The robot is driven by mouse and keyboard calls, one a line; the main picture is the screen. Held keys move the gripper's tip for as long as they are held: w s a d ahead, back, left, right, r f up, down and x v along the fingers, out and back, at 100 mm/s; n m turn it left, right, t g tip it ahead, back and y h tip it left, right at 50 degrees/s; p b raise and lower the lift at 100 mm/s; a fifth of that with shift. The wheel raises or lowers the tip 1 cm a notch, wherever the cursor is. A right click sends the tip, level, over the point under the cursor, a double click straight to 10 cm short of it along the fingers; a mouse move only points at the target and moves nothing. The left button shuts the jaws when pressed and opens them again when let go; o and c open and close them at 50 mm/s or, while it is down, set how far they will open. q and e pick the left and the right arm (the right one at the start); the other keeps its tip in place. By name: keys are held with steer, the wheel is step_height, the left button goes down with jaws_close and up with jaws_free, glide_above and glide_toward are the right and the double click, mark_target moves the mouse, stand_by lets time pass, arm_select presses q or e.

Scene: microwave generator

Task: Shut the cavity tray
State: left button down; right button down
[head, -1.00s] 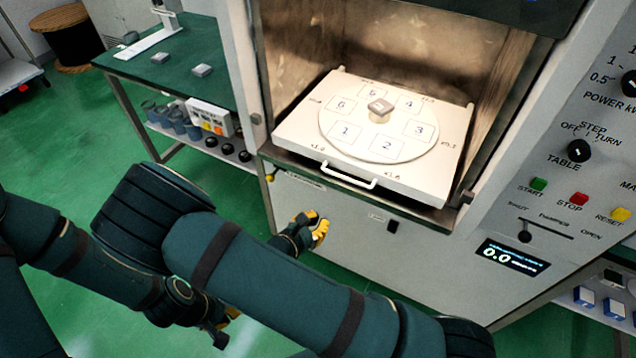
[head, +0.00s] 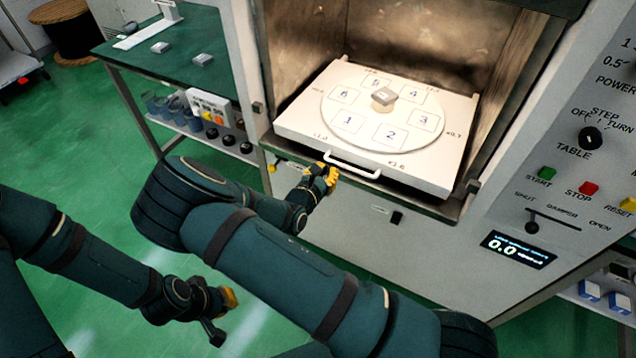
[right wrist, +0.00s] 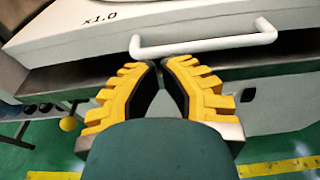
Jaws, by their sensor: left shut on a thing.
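The cavity tray (head: 300,127) is a white slab. It sticks out of the open cavity front, with a white bar handle (head: 352,166) on its front edge. My right gripper (head: 330,172) is just in front of the tray, near the handle's left end. In the right wrist view, its yellow fingers (right wrist: 161,64) are drawn together at the tips, just below the handle bar (right wrist: 205,45), with nothing seen between them. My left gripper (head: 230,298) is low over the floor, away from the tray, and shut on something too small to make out.
A round numbered turntable (head: 360,145) lies on the tray with a small grey block on a pale stand (head: 384,97) at its middle. The control panel (head: 560,190) is at the right. A green-topped bench (head: 180,75) stands at the left. Green floor is open in front.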

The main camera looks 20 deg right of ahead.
mark_target(338, 154)
steer(key=shift+x, duration=0.85)
steer(key=x, duration=0.4)
steer(key=r+p+x, duration=0.1)
steer(key=x, duration=0.1)
steer(key=shift+w+d+r, duration=0.1)
steer(key=shift+w+d, duration=0.2)
steer(key=shift+d, duration=0.05)
steer(key=shift+a, duration=0.1)
